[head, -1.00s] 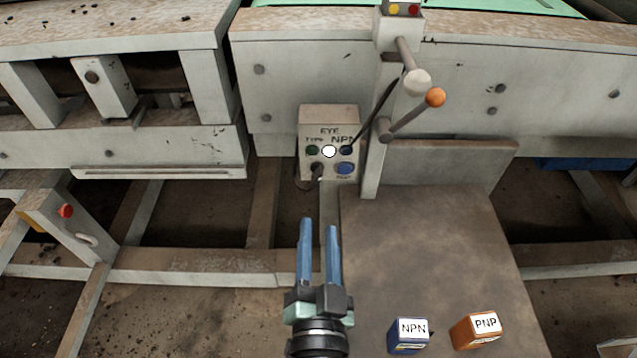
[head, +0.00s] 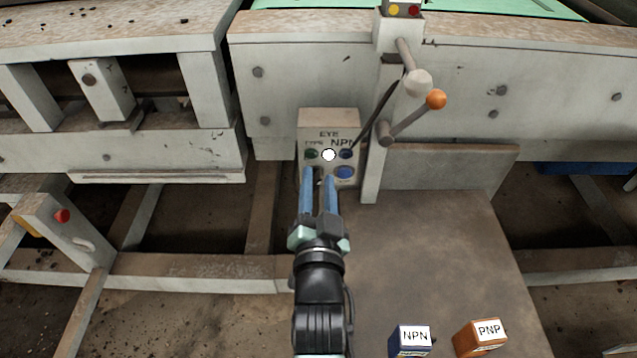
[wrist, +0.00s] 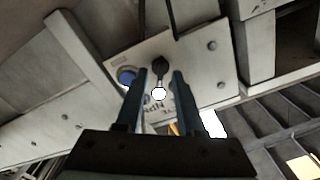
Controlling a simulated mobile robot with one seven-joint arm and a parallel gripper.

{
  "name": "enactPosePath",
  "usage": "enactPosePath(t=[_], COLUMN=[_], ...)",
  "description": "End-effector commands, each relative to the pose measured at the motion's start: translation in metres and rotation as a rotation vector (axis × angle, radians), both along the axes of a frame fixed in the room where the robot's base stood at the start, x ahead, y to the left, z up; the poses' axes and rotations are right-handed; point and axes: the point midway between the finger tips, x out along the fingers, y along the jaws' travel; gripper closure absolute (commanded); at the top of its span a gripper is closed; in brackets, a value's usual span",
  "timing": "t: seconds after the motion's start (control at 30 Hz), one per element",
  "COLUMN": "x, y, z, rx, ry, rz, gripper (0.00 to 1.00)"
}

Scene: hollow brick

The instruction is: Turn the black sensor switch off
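The black sensor switch (wrist: 158,68) shows in the wrist view on the face of the grey EYE box, between and just beyond my fingertips.
A lever with an orange knob (head: 436,99) stands to the right. NPN (head: 409,343) and PNP (head: 480,338) boxes rest on the brown plate (head: 440,260).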

Motion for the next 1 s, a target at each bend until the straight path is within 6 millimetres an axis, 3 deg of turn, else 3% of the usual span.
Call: enactPosePath(t=[0.1, 0.3, 0.33, 1.0], x=[-0.0002, -0.0003, -0.0004, -0.0004], y=[-0.0001, -0.0001, -0.0001, 0.0007], z=[0.0, 0.0, 0.0, 0.0016], rx=[0.0, 0.0, 0.0, -0.094], ry=[0.0, 0.0, 0.0, -0.001], rz=[0.0, 0.0, 0.0, 0.0], gripper=[0.62, 0.98, 1.0, 1.0])
